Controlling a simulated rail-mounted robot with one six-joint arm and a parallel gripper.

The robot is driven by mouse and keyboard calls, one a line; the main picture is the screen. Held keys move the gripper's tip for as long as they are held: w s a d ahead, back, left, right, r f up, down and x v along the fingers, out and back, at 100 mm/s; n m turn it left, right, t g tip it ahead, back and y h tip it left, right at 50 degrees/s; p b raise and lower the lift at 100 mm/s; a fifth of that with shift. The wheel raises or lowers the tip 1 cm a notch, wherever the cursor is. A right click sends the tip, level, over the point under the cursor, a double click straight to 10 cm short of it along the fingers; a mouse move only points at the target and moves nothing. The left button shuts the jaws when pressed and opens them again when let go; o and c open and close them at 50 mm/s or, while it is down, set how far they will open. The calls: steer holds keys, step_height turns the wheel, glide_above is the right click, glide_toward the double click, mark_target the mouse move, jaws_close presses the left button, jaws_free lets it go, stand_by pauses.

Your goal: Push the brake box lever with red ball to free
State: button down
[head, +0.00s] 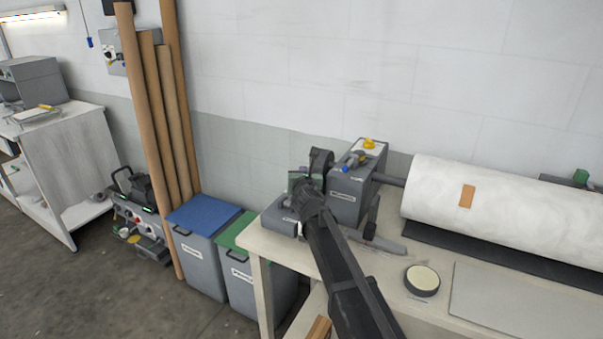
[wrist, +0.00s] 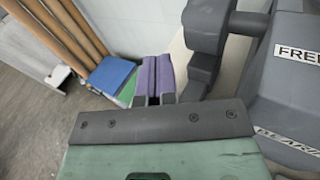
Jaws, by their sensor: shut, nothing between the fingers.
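My gripper shows as a green body with two purple-grey fingers closed together in the wrist view (wrist: 155,78); nothing is seen between them. In the head view my gripper (head: 302,182) is partly hidden behind my dark wrist, at the left end of the table. A grey housing (wrist: 295,75) with a label beginning "FRE" stands to the right of the fingers in the wrist view. A dark grey arm-like part (wrist: 203,75) beside it is right of the fingers, apparently apart from them. I cannot make out a red ball or the lever in either view.
A labelled grey block (head: 355,188) with yellow and blue items on top stands on the table. A white roll (head: 500,200) and a round tin (head: 422,279) lie to the right. Blue-lidded (head: 200,250) and green-lidded (head: 240,275) bins and tall brown tubes (head: 165,120) stand left.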

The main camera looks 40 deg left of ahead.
steer(key=s+d+r+p, duration=0.5)
steer(key=d+r+p, duration=0.2)
steer(key=r, duration=0.1)
steer(key=shift+s, duration=0.2)
steer(key=shift+d+r, duration=0.1)
